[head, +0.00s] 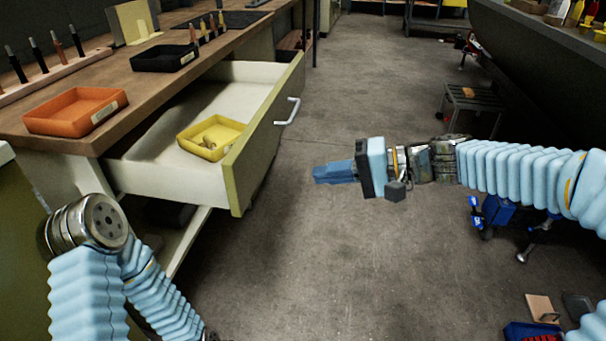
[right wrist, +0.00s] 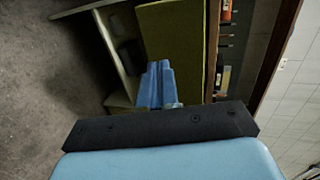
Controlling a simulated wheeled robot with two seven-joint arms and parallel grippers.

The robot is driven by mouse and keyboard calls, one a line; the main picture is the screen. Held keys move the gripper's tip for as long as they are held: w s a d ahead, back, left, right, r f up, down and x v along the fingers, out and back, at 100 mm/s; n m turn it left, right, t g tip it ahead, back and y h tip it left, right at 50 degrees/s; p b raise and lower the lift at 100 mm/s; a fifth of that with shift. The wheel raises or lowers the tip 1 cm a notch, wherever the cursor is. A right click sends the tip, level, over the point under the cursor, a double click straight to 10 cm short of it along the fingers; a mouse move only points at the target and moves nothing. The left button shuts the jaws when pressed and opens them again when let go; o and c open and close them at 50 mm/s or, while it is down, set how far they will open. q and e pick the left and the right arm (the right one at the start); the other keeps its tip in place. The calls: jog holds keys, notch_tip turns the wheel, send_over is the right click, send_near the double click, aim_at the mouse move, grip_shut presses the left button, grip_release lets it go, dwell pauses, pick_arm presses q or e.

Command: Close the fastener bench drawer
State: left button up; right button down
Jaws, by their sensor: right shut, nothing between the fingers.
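The bench drawer (head: 262,140) stands pulled out from the wooden-topped bench (head: 170,55). Its front panel is olive-yellow with a silver bar handle (head: 288,111) on the outer face. A yellow tray (head: 213,137) with small parts sits inside the drawer. My right gripper (head: 318,174) is shut and empty, to the right of the drawer front and apart from it, pointing left. In the right wrist view its blue fingers (right wrist: 156,85) lie together, with the olive drawer front (right wrist: 172,30) beyond them. My left arm is at the lower left, and its gripper is not in view.
An orange tray (head: 76,110) and a black tray (head: 165,58) sit on the bench top. A dark counter (head: 540,50) runs along the right. A small stool (head: 472,98) and blue equipment (head: 492,212) stand at right. Floor beside the drawer is clear.

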aim_at(248, 180)
pick_arm(q)
jog(key=shift+s+d+r+p, duration=0.1)
jog(key=shift+d+r+p, duration=0.1)
jog(key=shift+r+p, duration=0.45)
pick_arm(e)
jog(key=x, duration=1.2)
jog(key=shift+a+r, duration=0.3)
jog(key=shift+a, duration=0.05)
jog(key=shift+w, duration=0.1)
